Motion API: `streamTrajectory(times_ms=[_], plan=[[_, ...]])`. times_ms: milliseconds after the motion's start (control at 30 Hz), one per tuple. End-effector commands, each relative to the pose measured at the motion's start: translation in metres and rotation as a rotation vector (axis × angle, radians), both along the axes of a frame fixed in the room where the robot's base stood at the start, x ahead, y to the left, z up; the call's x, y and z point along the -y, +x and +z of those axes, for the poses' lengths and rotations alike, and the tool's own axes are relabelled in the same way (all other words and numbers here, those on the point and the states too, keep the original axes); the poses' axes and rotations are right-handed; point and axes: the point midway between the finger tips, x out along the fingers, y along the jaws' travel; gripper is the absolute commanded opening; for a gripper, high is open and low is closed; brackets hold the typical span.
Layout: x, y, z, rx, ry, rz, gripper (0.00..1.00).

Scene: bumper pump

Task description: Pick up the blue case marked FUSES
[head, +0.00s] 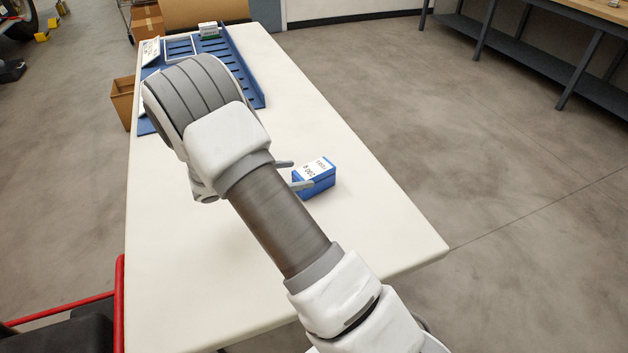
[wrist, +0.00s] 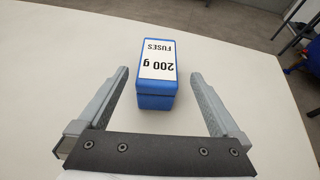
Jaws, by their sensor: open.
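The blue case (head: 318,181) stands on the white table, right of my arm in the head view. In the wrist view the blue case (wrist: 155,88) shows a white label on top reading FUSES and 200 g, upside down. My gripper (wrist: 163,80) is open, with one finger on each side of the case's near part and a visible gap on both sides. Nothing is held. In the head view the fingertips (head: 297,174) show at the case's left side, and my arm hides most of the gripper.
The white table (head: 385,225) is clear around the case. A blue slotted tray (head: 240,75) with a small white-labelled box (head: 208,30) lies at the far end. A cardboard box (head: 122,100) stands beyond the left edge. A workbench (head: 560,55) is at the far right.

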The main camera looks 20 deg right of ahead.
Motion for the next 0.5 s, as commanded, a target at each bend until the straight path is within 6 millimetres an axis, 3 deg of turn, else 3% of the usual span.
streamTrajectory(times_ms=[333, 500], plan=[[0.024, 0.006, -0.011, 0.0, 0.001, -0.002, 1.0], [0.045, 0.013, -0.02, 0.0, 0.001, -0.004, 1.0]])
